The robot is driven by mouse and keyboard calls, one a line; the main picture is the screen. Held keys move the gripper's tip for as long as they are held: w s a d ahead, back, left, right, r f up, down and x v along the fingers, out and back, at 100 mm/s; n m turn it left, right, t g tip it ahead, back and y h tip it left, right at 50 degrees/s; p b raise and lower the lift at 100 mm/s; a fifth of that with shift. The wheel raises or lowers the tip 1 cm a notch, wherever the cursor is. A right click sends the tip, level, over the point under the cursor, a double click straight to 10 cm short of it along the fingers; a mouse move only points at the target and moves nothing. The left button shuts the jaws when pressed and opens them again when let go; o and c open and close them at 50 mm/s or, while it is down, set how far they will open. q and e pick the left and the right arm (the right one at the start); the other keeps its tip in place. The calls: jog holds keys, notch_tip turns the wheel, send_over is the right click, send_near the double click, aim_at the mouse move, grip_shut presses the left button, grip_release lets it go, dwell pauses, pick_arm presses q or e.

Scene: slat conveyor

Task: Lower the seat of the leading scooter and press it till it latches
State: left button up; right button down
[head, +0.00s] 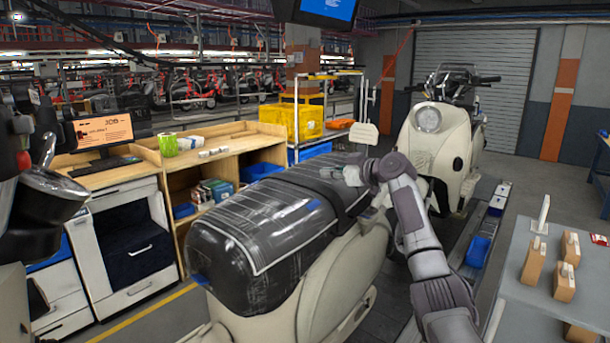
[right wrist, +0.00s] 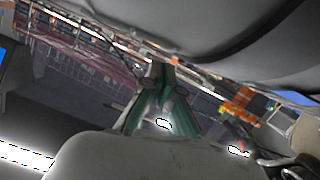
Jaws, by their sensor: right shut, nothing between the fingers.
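The leading scooter's long black seat (head: 262,229), with a glossy sheen and pale lines, lies low over its cream body (head: 335,277) in the head view. Whether it is latched cannot be told. My right gripper (head: 349,174) is shut and empty at the far right end of the seat, over or against its top; exact contact is unclear. In the right wrist view its green fingers (right wrist: 163,85) come together beside a dark grey curved surface, which appears to be the seat (right wrist: 215,30). My left gripper does not show.
A second cream scooter (head: 453,148) stands behind on the conveyor, close to my right arm. A grey table (head: 530,255) with brown blocks is at right. A wooden bench (head: 225,137) with a monitor (head: 100,130) is at left. Dark handlebar parts (head: 50,195) crowd the left edge.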

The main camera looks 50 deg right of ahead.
jog(key=s, duration=0.1)
jog(key=r+b, duration=0.1)
jog(key=s, duration=0.1)
jog(key=shift+s+d+r+b, duration=0.2)
jog(key=shift+s+d+b, duration=0.05)
jog(key=shift+s+b, duration=0.1)
pick_arm(q)
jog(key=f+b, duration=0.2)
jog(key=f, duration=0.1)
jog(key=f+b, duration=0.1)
jog(key=b, duration=0.1)
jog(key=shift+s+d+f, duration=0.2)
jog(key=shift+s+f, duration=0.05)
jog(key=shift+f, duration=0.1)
pick_arm(e)
jog(key=r+v, duration=0.1)
jog(key=v, duration=0.6)
jog(key=shift+s+a, duration=0.2)
jog(key=shift+a, duration=0.05)
